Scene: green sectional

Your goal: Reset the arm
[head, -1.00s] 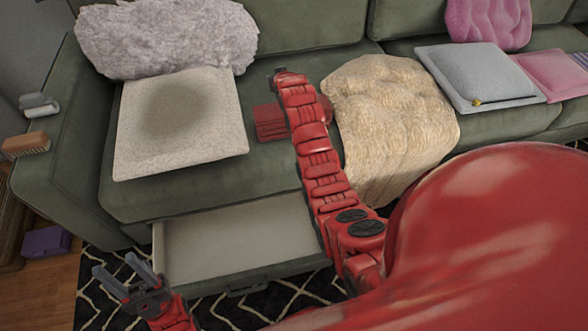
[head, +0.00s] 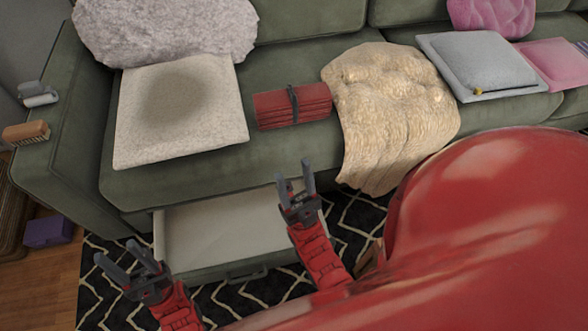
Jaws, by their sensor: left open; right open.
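My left gripper (head: 128,257) is at the lower left, in front of the open sofa drawer (head: 215,225). Its two fingers are apart with nothing between them. My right gripper (head: 296,180) is low in front of the seat edge, at the right end of the drawer. Its fingers point up, apart and empty. Both red arms are drawn in close to my body. A folded red cloth bundle (head: 274,109) with a dark strap lies on the green seat, clear of both grippers.
The green sofa (head: 140,188) spans the view. A white cushion (head: 180,135), a cream throw (head: 395,115) and a grey cushion (head: 490,60) lie on it. A brush (head: 26,133) and a lint roller (head: 38,97) rest on the left armrest. A purple box (head: 48,231) is on the floor.

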